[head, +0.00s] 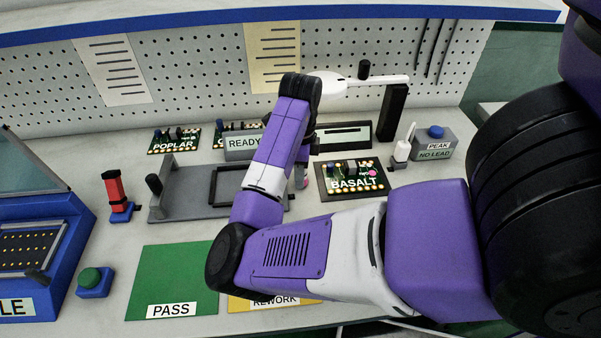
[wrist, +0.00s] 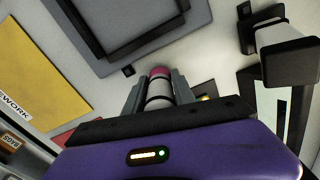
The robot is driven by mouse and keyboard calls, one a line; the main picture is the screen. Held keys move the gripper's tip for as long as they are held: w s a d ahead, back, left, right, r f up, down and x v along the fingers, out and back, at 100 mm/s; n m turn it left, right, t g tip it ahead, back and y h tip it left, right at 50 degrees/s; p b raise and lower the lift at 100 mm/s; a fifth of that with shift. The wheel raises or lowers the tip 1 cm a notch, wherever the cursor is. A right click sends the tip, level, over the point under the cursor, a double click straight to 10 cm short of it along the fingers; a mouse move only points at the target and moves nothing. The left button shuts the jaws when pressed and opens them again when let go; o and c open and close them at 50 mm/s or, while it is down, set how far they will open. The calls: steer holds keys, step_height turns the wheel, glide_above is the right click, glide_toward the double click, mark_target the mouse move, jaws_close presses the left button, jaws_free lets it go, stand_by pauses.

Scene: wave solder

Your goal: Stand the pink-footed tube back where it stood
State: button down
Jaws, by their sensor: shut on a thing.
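The pink-footed tube (wrist: 158,92) is between the two grey fingers of my gripper (wrist: 155,80), which is shut on it. The tube is pale with dark bands, and its pink end points away from the palm. In the head view the tube (head: 302,178) shows partly beside my purple arm, its pink foot low, between the grey plate and the BASALT board. My arm hides most of my gripper there. I cannot tell whether the foot touches the table.
The grey plate with a black frame (head: 185,190) lies left of the tube; the BASALT board (head: 352,184) lies right. A READY sign (head: 243,147) stands behind. PASS (head: 172,275) and REWORK (head: 240,303) mats lie in front. A red-topped blue holder (head: 114,190) stands left.

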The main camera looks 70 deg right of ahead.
steer(key=shift+f, duration=0.4)
steer(key=c, duration=0.9)
jaws_free()
steer(key=shift+c, duration=0.2)
steer(key=shift+r+p, duration=0.45)
steer(key=shift+r, duration=3.5)
